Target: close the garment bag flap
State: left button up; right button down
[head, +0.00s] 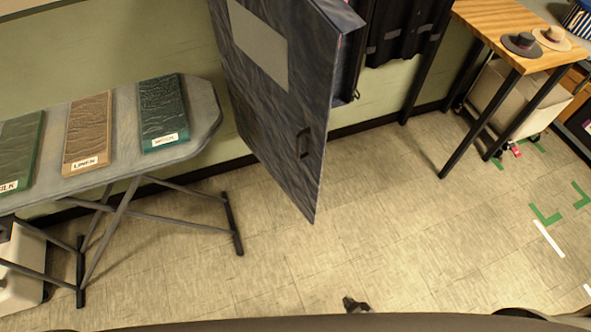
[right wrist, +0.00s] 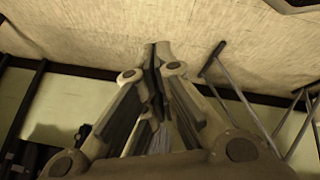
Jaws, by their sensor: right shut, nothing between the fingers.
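The garment bag flap (head: 285,110) is a tall dark blue-grey panel with a pale grey rectangle and a small dark handle (head: 304,143). It stands swung out from the bag body (head: 347,75), whose dark side shows behind the flap's right edge, so the flap is open. The tip of my right gripper (head: 355,304) shows at the bottom of the head view, well below the flap and apart from it. In the right wrist view its fingers (right wrist: 157,48) are together and empty. My left gripper is not in view.
An ironing board (head: 205,105) with several labelled fabric pieces stands left of the flap. Dark garments (head: 400,35) hang behind, to its right. A wooden table (head: 495,35) with two hats is at upper right, beside a white wheeled bin (head: 510,95). The floor (head: 390,215) between is clear.

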jog(key=w+a+r+n+t+y+b, duration=0.1)
jog(key=w+a+r+n+t+y, duration=0.25)
jog(key=w+r, duration=0.5)
jog(key=w+a+r+n+t+b, duration=0.1)
jog(key=w+a+r+n+t, duration=0.35)
jog(key=r, duration=0.75)
jog(key=w+a+r+n+t+y, duration=0.1)
jog(key=w+a+r+n+y, duration=0.2)
jog(key=r, duration=0.7)
jog(key=a+r+n+y, duration=0.2)
jog(key=a+r+n, duration=0.3)
jog(key=r, duration=0.5)
pick_arm(q)
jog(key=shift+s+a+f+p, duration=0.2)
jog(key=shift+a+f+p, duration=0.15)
jog(key=shift+p, duration=0.4)
pick_arm(e)
jog(key=w, duration=1.1)
jog(key=shift+w+a+n, duration=0.25)
jog(key=shift+a+n, duration=0.05)
jog(key=shift+a, duration=0.1)
jog(key=shift+f+h, duration=0.1)
jog(key=shift+h, duration=0.15)
